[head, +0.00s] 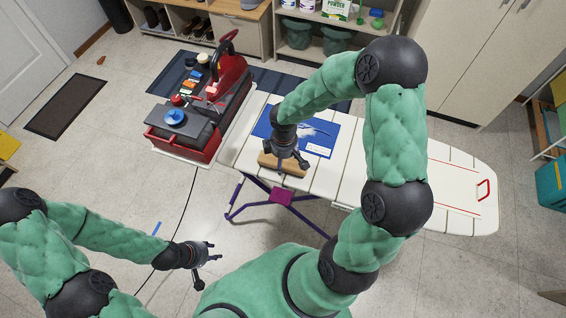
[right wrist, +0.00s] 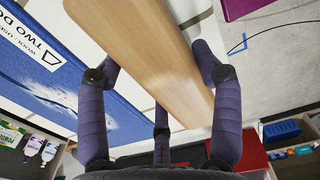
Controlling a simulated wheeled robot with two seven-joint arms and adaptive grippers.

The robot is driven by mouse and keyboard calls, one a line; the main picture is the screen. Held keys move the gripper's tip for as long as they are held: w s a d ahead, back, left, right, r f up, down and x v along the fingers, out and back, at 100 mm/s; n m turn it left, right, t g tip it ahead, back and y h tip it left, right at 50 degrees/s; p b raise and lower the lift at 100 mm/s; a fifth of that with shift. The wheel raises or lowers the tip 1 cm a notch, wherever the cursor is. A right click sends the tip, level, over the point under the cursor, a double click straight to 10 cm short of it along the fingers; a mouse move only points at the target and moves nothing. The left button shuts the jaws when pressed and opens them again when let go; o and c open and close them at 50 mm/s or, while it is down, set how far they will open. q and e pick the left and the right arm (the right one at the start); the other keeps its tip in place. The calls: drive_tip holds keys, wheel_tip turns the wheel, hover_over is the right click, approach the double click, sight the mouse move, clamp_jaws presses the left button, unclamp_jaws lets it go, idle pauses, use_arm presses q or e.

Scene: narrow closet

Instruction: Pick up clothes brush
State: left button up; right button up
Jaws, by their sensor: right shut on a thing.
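The clothes brush (head: 268,161) shows as a light wooden bar at the near edge of the white ironing board (head: 345,185). My right gripper (head: 287,158) is above it with its fingers around it. In the right wrist view the brush's long wooden back (right wrist: 145,50) lies between the purple-grey fingers (right wrist: 160,95), which are shut on it. Its bristles are hidden. I cannot tell whether it still touches the board. My left gripper (head: 208,261) is open and empty, over the floor at the lower left.
A blue printed sheet (head: 318,136) lies on the board just behind the brush, and also shows in the right wrist view (right wrist: 50,75). A red and black case (head: 190,125) with small items stands left of the board. Shelves (head: 320,35) line the back.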

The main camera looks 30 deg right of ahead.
drive_tip(key=shift+r, duration=0.1)
drive_tip(key=shift+r, duration=0.6)
drive_tip(key=s+d+r+p, duration=0.1)
drive_tip(key=r, duration=0.1)
drive_tip(key=s+d+r+p, duration=0.1)
drive_tip(key=r, duration=0.2)
drive_tip(key=s+d+r+p, duration=0.1)
drive_tip(key=s+r, duration=0.1)
drive_tip(key=r, duration=0.1)
drive_tip(key=s+d+r, duration=0.1)
drive_tip(key=s, duration=0.1)
drive_tip(key=s+d+r+p, duration=0.1)
drive_tip(key=s+d, duration=0.1)
drive_tip(key=s, duration=0.1)
drive_tip(key=s+d+r, duration=0.1)
drive_tip(key=s+d, duration=0.1)
drive_tip(key=shift+s+r, duration=0.3)
drive_tip(key=shift+s, duration=0.05)
drive_tip(key=shift+o, duration=1.2)
drive_tip(key=shift+w, duration=0.1)
drive_tip(key=shift+c, duration=0.3)
